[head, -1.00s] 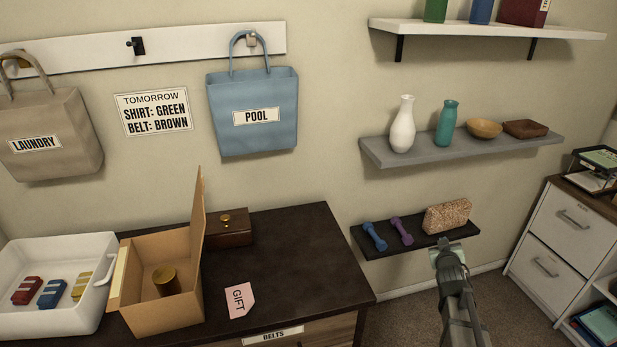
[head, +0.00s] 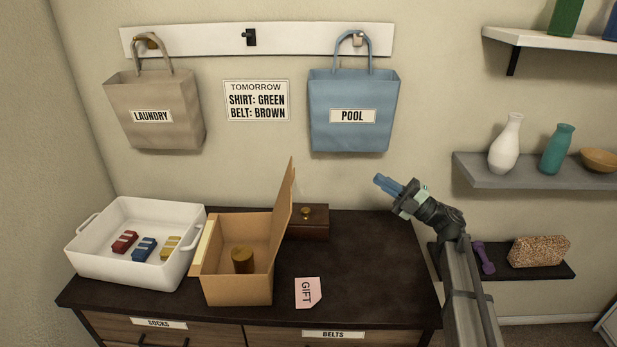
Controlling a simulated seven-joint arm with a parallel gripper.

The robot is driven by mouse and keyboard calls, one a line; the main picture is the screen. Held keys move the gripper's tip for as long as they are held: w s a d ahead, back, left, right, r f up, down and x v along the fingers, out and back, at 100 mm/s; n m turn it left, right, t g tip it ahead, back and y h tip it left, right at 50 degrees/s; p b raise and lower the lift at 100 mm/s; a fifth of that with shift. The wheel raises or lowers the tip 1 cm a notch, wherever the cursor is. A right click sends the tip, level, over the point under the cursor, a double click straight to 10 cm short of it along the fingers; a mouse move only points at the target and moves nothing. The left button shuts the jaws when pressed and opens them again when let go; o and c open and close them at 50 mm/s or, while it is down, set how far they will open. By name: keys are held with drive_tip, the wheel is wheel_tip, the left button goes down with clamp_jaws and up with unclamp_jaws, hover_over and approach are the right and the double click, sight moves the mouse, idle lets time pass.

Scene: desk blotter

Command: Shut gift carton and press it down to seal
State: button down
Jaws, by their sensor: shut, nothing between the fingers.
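The gift carton (head: 237,291) is a tan cardboard box on the dark dresser top, open at the top. Its lid (head: 285,215) stands up from the right side, leaning slightly outward. A pale strip (head: 202,247) shows along the carton's left side. A pink note reading GIFT (head: 308,293) lies on the dresser just right of the carton. My gripper (head: 380,181) is shut and empty, with blue fingers pointing up-left. In the picture it is right of the lid and above the dresser's right part.
A white bin (head: 95,265) with red, blue and yellow items stands left of the carton, close to it. A small wooden box (head: 306,221) with a gold knob sits behind the lid. The dresser's right part (head: 375,270) is clear. A blue POOL bag (head: 354,95) hangs above.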

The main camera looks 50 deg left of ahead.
drive_tip(key=s+a+r+n+g+h, duration=0.2)
drive_tip(key=s+a, duration=0.3)
drive_tip(key=s, duration=0.3)
drive_tip(key=s+a+r+n+g+h, duration=0.2)
drive_tip(key=s+a+n+g+h, duration=0.2)
drive_tip(key=s, duration=0.5)
drive_tip(key=shift+s+a+r+h, duration=0.2)
drive_tip(key=shift+a+r+h, duration=0.1)
drive_tip(key=shift+a, duration=0.35)
drive_tip(key=shift+s, duration=0.1)
